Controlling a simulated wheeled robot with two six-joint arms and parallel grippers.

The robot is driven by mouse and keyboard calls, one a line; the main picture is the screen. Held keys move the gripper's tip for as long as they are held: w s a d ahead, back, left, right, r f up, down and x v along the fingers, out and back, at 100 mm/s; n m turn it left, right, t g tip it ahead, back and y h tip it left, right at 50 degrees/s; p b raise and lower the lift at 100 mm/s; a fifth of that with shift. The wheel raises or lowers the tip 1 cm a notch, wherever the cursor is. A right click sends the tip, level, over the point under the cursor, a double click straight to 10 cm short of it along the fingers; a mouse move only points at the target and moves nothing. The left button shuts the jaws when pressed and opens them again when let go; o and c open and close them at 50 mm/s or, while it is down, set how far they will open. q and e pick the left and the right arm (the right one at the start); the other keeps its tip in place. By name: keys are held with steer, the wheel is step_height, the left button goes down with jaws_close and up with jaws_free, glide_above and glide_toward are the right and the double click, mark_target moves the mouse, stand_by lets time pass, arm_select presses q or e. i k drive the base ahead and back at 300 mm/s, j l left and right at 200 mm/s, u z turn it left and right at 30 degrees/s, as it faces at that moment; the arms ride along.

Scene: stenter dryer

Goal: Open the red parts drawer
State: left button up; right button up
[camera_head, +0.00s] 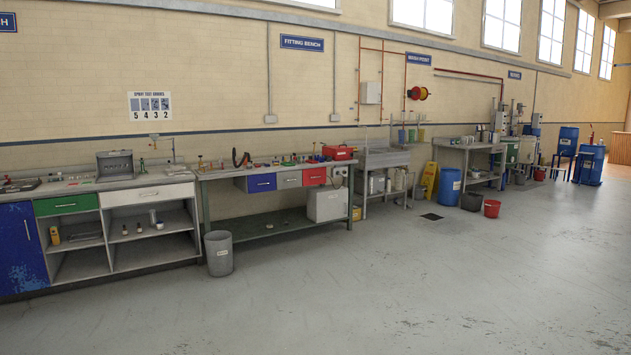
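The red parts drawer (314,177) hangs under the top of the fitting bench (217,172), at the right end of a row of three drawers. Its front looks flush with the others, so it appears shut. A grey drawer (289,180) is directly to its left, and a blue drawer (261,183) is left of that. Small pale labels show on the fronts; their text is too small to read. Neither of my grippers is in view.
A grey bin (218,253) stands on the floor at the bench's left leg. A red toolbox (338,152) sits on the bench top above the drawers. A pale box (328,205) is on the lower shelf. The floor (380,290) in front is clear.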

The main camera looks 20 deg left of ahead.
mark_target(317, 175)
steer(key=i+j+u, duration=0.25)
steer(key=i, duration=0.15)
steer(key=i+u, duration=0.25)
steer(key=i, duration=0.2)
steer(key=i+u, duration=0.2)
steer(key=i, duration=4.55)
